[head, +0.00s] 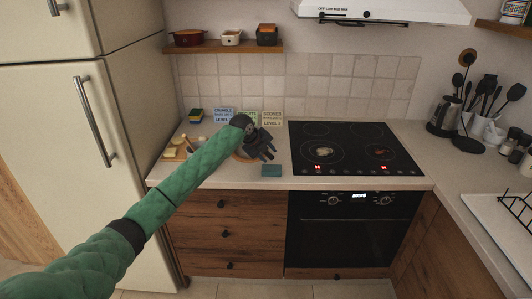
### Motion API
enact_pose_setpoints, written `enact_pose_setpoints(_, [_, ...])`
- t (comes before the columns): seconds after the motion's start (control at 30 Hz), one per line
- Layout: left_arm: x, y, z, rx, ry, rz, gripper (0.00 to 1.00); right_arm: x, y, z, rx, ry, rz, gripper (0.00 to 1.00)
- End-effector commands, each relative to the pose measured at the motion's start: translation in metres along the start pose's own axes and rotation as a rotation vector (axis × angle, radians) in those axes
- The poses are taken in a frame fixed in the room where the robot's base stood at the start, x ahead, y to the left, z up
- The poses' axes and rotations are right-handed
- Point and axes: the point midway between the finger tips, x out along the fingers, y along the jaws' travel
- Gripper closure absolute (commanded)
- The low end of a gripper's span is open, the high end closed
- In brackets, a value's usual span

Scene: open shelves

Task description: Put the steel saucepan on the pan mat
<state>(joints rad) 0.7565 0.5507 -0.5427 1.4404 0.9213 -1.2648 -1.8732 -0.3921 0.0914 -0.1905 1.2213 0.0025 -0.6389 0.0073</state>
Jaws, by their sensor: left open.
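My left gripper (267,155) is dark and open, above the counter just left of the hob, at the end of my green-sleeved arm. A small flat teal square (271,170), possibly the pan mat, lies on the counter just in front of the gripper, with nothing on it. A round brown thing (241,157) shows partly behind the arm and gripper. I cannot make out the steel saucepan with certainty; the arm and gripper hide part of the counter. My right gripper is out of view.
The black hob (350,165) has small pale patches on it, too unclear to name. Several cards (271,118) stand along the back wall. A steel kettle (445,117) and utensils stand at right. A shelf (225,49) with small pots hangs above.

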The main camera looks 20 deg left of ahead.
Motion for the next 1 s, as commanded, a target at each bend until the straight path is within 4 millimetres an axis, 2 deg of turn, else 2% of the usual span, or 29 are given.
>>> enact_pose_setpoints(0.17, [-0.009,0.001,0.001,0.001,-0.002,-0.002,0.58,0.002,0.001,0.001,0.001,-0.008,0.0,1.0])
enact_pose_setpoints(0.27, [-0.021,0.001,0.002,0.002,-0.003,-0.001,0.58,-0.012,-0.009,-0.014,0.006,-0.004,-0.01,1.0])
enact_pose_setpoints(0.7, [-0.097,0.001,0.001,0.001,-0.002,-0.001,0.58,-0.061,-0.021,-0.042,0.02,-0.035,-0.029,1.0])
enact_pose_setpoints(1.0, [-0.12,0.0,0.0,0.001,-0.001,-0.001,0.58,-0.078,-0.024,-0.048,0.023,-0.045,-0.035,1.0])
